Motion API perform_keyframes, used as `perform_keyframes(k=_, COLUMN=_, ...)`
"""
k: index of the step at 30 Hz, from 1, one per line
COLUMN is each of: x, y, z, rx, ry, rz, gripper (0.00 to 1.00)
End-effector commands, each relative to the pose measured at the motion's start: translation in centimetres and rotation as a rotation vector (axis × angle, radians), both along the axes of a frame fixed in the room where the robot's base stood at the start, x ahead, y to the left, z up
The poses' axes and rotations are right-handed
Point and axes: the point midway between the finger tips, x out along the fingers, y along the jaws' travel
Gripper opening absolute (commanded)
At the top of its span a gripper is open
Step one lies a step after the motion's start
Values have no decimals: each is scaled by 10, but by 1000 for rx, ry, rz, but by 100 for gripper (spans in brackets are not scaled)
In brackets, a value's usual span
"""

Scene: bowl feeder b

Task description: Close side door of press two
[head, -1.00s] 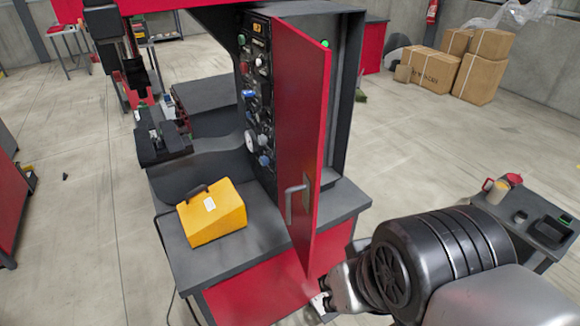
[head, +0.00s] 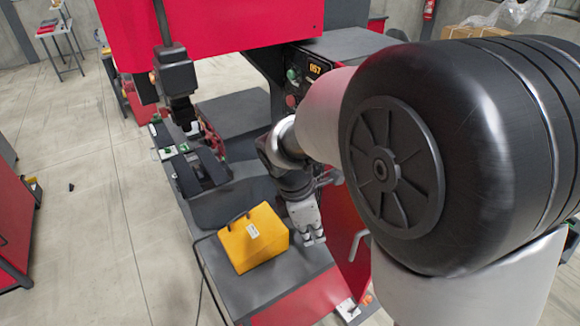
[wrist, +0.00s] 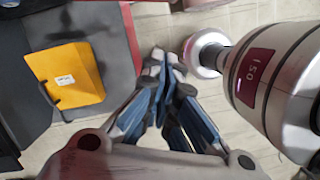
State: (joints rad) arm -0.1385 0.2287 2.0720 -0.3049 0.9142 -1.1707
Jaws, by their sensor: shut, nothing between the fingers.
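The red side door (head: 344,222) of the press stands open in the head view, and my arm hides most of it. Its grey handle (head: 357,246) shows low on the door, to the right of my gripper. My gripper (head: 315,239) is shut and empty, over the dark ledge, between the yellow box and the door. Whether it touches the door cannot be told. In the wrist view the fingers (wrist: 160,62) are closed together. The control panel (head: 308,68) is mostly hidden behind my arm.
A yellow box (head: 253,240) with a dark handle sits on the dark ledge (head: 235,295), just left of my gripper; it also shows in the wrist view (wrist: 68,76). Red press housing (head: 215,22) hangs above. Open floor (head: 100,205) lies to the left.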

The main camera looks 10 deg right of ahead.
Motion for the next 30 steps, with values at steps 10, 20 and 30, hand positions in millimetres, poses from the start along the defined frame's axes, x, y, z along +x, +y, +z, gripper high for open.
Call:
perform_keyframes(k=10, x=-3, y=-14, z=-58, rx=-2, ry=7, rz=-1, gripper=0)
perform_keyframes(k=20, x=-4, y=-45, z=-96, rx=1, ry=-1, rz=-7, gripper=0)
perform_keyframes(k=30, x=-5, y=-64, z=-96, rx=1, ry=0, rz=-1, gripper=0)
